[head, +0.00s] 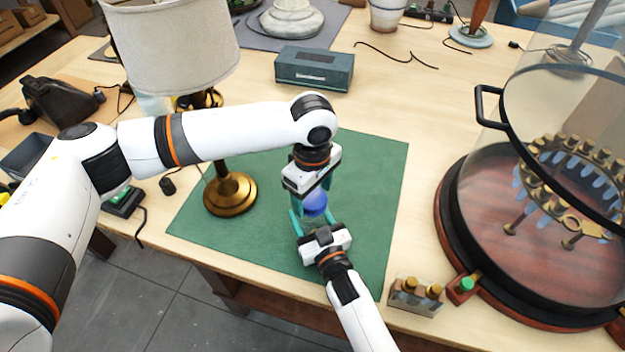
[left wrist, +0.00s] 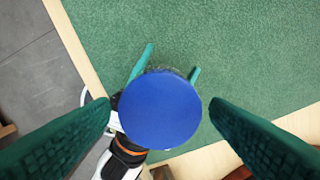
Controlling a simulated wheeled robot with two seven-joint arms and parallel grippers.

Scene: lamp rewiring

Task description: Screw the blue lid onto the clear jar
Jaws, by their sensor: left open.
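The blue lid (head: 315,203) sits on top of the clear jar (head: 312,221) over the green mat. In the left wrist view the round lid (left wrist: 160,110) fills the middle and hides most of the jar, whose rim shows faintly behind it. My left gripper (head: 313,196) points down over the lid. Its fingers are open, one on each side of the lid, with gaps between in the left wrist view. My right gripper (head: 313,220) comes from the front edge, with its teal fingers on both sides of the jar below the lid. The lid's thread is hidden.
A brass lamp (head: 230,192) with a pale shade stands left, close behind my left arm. A teal box (head: 314,68) lies behind the green mat (head: 375,180). A glass-covered round case (head: 455,215) stands right. The mat's right side is clear.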

